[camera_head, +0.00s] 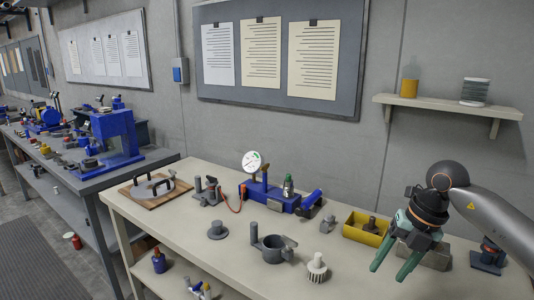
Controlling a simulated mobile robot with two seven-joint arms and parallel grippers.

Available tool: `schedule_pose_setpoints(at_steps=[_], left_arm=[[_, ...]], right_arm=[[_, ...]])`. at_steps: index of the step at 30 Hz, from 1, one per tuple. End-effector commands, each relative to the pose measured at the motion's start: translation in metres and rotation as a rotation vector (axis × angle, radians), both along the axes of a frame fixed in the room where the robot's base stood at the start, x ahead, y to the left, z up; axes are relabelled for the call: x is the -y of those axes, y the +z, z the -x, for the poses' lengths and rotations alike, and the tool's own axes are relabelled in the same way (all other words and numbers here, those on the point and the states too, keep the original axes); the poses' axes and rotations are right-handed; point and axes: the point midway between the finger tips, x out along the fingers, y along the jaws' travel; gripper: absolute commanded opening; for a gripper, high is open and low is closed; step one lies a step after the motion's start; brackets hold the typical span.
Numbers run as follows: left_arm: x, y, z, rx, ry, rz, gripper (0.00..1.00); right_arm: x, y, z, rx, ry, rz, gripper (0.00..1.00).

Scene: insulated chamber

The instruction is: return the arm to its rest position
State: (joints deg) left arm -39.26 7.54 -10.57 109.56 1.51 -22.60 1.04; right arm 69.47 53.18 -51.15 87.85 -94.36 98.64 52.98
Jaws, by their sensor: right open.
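My right arm comes in from the right edge of the head view. Its gripper (393,261) has green fingers that point down and to the left, above the right part of the beige workbench (190,236). The fingers are spread apart with nothing visible between them. A grey block behind the gripper is partly hidden by it. My left gripper is not in view.
A yellow bin (365,229) stands just left of the gripper. A white knobbed part (317,267), a grey cup-like holder (272,248) and a blue gauge stand (270,198) are farther left. A shelf (447,106) juts from the wall above.

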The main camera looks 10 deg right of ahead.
Motion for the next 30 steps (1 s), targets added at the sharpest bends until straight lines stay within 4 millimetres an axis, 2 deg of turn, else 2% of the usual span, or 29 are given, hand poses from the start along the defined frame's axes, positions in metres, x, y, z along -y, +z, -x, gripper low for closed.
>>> schedule_pose_setpoints(at_steps=[1, 4, 6, 9, 12, 15, 19, 23, 26, 29, 30], left_arm=[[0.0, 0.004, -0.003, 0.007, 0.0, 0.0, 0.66], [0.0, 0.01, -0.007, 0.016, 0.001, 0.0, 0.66], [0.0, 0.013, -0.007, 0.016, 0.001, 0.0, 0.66], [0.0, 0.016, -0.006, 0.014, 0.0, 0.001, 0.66], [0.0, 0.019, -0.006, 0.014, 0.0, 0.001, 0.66], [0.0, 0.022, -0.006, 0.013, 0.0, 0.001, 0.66], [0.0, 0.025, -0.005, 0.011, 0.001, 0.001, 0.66], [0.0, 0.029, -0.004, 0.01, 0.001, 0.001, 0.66], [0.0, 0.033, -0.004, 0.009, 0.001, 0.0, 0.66], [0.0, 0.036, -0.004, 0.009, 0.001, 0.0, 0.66], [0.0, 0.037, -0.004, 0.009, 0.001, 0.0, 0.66]], right_arm=[[-0.029, -0.014, 0.003, -0.008, 0.057, -0.088, 0.57], [-0.093, -0.034, 0.013, -0.006, 0.16, -0.306, 0.57], [-0.138, -0.04, 0.023, -0.002, 0.206, -0.488, 0.57], [-0.194, -0.04, 0.039, 0.007, 0.215, -0.758, 0.57], [-0.234, -0.03, 0.05, 0.019, 0.155, -1.02, 0.57], [-0.257, -0.019, 0.054, 0.034, 0.024, -1.259, 0.57], [-0.261, -0.013, 0.047, 0.048, -0.244, -1.511, 0.57], [-0.243, -0.032, 0.037, 0.055, -0.603, -1.666, 0.57], [-0.219, -0.066, 0.035, 0.043, -0.922, -1.707, 0.57], [-0.191, -0.114, 0.046, 0.011, -1.261, -1.673, 0.57], [-0.18, -0.137, 0.056, -0.006, -1.396, -1.638, 0.57]])
